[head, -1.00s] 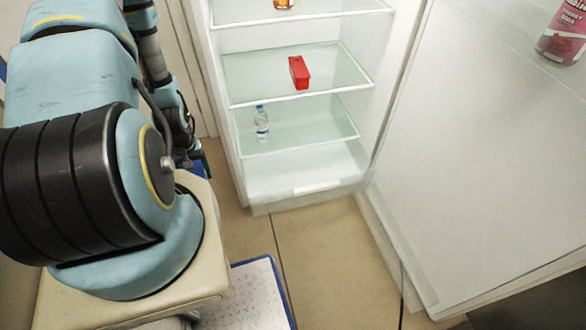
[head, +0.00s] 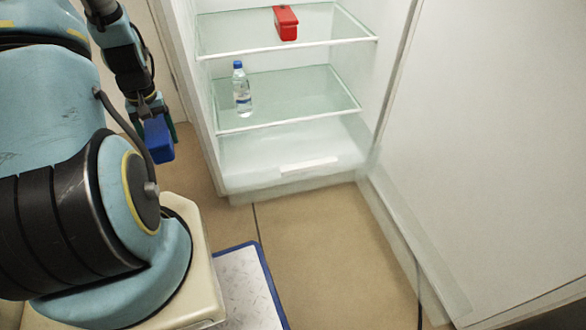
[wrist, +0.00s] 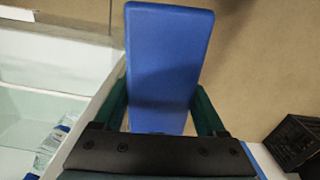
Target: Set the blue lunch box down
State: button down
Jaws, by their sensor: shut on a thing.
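The blue lunch box (head: 158,139) is in my gripper (head: 153,112), left of the open fridge in the head view and above the floor. In the wrist view the lunch box (wrist: 167,60) is a plain blue block standing out between the two dark green fingers of my gripper (wrist: 163,105). The fingers lie along its two sides and are shut on it. The lunch box is apart from the fridge shelves.
The open fridge holds a red box (head: 286,22) on an upper glass shelf and a water bottle (head: 242,90) on the shelf below. The fridge bottom (head: 290,160) looks empty. The open door (head: 480,150) stands at right. A blue-edged mat (head: 245,285) lies on the floor.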

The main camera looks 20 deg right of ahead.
jog(key=f+b, duration=0.1)
jog(key=b, duration=0.2)
jog(key=shift+w+d+f, duration=0.1)
jog(key=shift+w+f, duration=0.05)
jog(key=shift+f, duration=0.2)
jog(key=shift+b, duration=0.65)
jog(key=shift+d+b, duration=0.1)
jog(key=shift+b, duration=0.25)
